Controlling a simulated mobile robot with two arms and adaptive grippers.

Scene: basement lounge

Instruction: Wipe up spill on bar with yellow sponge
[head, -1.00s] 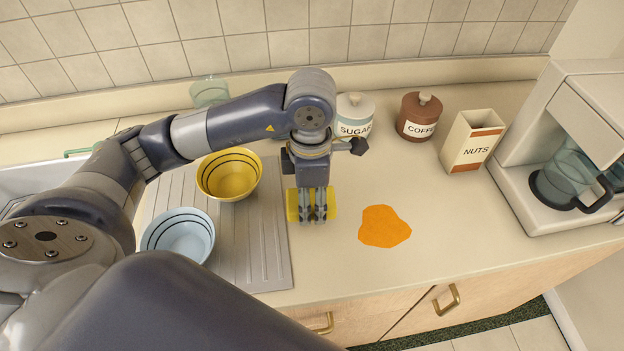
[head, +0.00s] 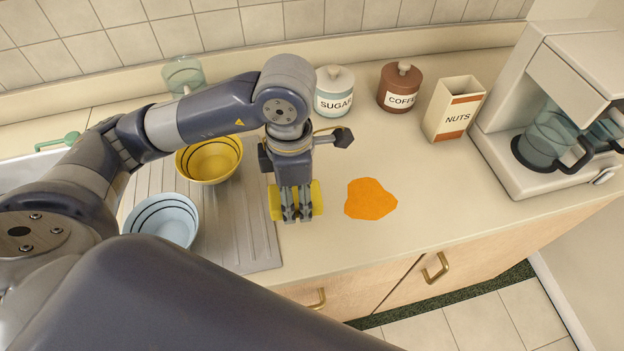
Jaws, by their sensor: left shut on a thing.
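The orange spill (head: 370,200) lies on the beige bar top (head: 420,180), right of my left gripper. My left gripper (head: 297,217) points down and is shut on the yellow sponge (head: 317,198), whose ends show on both sides of the fingers. The sponge is close to the counter surface, just left of the spill and apart from it in the picture. I cannot tell whether it touches the counter. My right gripper is not in view.
A yellow bowl (head: 212,160) and a light blue bowl (head: 163,219) stand on the drainboard (head: 236,236) at left. The sugar jar (head: 334,93), coffee jar (head: 399,88), nuts box (head: 453,108) and coffee maker (head: 548,100) line the back and right. Counter around the spill is clear.

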